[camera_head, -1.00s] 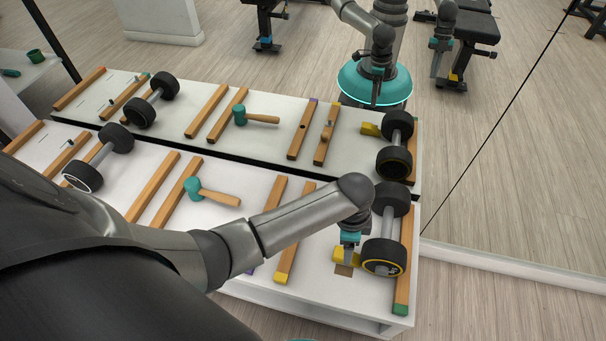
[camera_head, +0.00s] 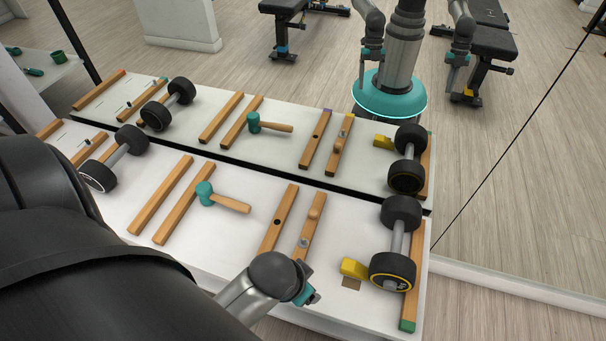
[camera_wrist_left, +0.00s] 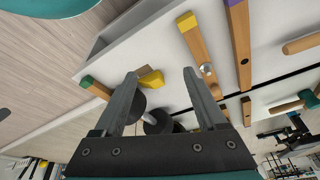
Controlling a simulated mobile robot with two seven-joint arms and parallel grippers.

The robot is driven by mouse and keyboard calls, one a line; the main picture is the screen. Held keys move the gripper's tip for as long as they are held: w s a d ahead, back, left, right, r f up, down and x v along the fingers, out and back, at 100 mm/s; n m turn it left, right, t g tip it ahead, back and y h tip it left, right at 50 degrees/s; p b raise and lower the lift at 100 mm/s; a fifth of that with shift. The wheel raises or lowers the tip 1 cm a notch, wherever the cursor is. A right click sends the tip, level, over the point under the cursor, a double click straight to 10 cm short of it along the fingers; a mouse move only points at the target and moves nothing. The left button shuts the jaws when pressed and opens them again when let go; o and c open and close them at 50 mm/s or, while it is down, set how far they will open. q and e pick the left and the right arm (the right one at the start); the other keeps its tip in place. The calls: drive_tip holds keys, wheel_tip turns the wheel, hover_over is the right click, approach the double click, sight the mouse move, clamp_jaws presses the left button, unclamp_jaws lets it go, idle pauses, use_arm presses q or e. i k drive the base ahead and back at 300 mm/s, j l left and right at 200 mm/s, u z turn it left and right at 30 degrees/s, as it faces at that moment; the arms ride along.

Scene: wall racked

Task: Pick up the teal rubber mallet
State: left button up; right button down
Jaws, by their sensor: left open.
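The teal rubber mallet has a teal head (camera_head: 205,193) and a pale wooden handle. It lies on the white rack top between two pairs of wooden rails, handle pointing right. In the left wrist view only its handle (camera_wrist_left: 303,44) shows at the right edge. My left gripper (camera_head: 309,295) is at the rack's front edge, to the right of and nearer than the mallet, apart from it. In the left wrist view the gripper (camera_wrist_left: 160,73) has its fingers spread with nothing held between them. My right gripper is not directly in view.
A dumbbell (camera_head: 398,241) and a yellow block (camera_head: 354,268) stand at the right end, another dumbbell (camera_head: 115,160) at the left. Wooden rails (camera_head: 308,226) lie between gripper and mallet. A wall mirror behind reflects the rack, a second mallet image (camera_head: 254,122) and me.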

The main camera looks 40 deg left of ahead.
sight(203, 189)
drive_tip(key=u, duration=1.95)
drive_tip(key=k+l+z, duration=0.1)
drive_tip(key=z, duration=0.35)
drive_tip(key=l+z, duration=0.15)
drive_tip(key=z, duration=0.35)
drive_tip(key=k+l+z, duration=0.1)
drive_tip(key=z, duration=0.35)
drive_tip(key=l, duration=0.1)
